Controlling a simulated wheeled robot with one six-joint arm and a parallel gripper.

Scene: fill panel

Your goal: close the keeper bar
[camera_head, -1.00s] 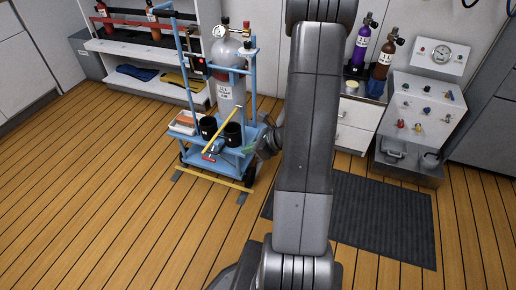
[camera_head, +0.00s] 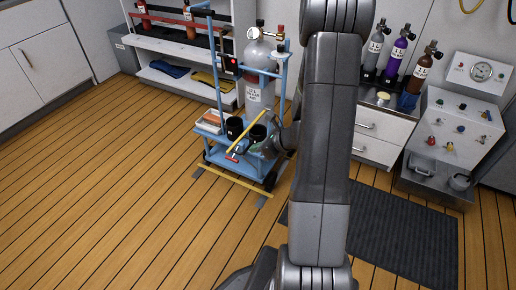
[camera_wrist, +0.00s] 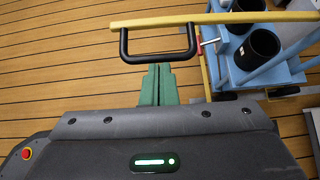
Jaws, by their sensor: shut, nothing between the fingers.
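The keeper bar is a yellow bar (camera_head: 247,131) slanting across the front of the blue cart (camera_head: 220,152). It also shows in the wrist view (camera_wrist: 255,17), running from upper left to the right, with a black loop handle (camera_wrist: 160,60) hanging from it. A small red and metal fitting (camera_wrist: 207,41) sits by the cart's yellow edge. My gripper's green fingers (camera_wrist: 157,68) are together and empty, with their tips right by the handle's lower side. Whether they touch it I cannot tell. In the head view my gripper is small and partly hidden by my arm.
A grey gas cylinder (camera_head: 258,75) stands on the cart beside black cups (camera_wrist: 258,50). A bottle rack (camera_head: 190,50) is behind left, a gauge panel (camera_head: 455,130) and dark mat (camera_head: 400,235) right. The wooden floor (camera_head: 110,190) at left is clear.

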